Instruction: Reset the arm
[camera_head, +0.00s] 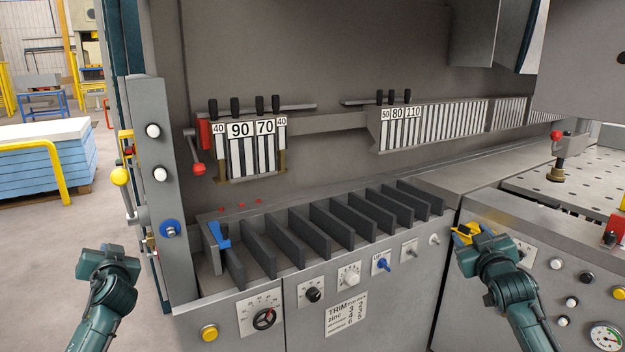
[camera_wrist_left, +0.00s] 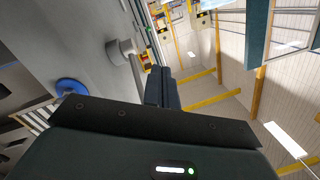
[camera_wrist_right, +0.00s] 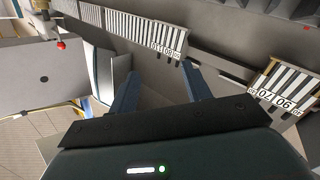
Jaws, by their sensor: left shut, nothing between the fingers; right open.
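My left gripper (camera_head: 110,256) is in front of the machine's left post, over open floor. The left wrist view shows its fingers (camera_wrist_left: 163,88) pressed together with nothing between them. My right gripper (camera_head: 482,240) is raised in front of the machine's front panel, right of the slotted rack. In the right wrist view its two fingers (camera_wrist_right: 160,90) are apart and empty. No object is held by either arm.
The panel bender has a rack of dark dividers (camera_head: 330,222), numbered tool segments (camera_head: 252,142) and a front control panel (camera_head: 330,285). The left post (camera_head: 160,180) carries white and blue knobs. A blue sheet stack (camera_head: 45,165) stands at far left.

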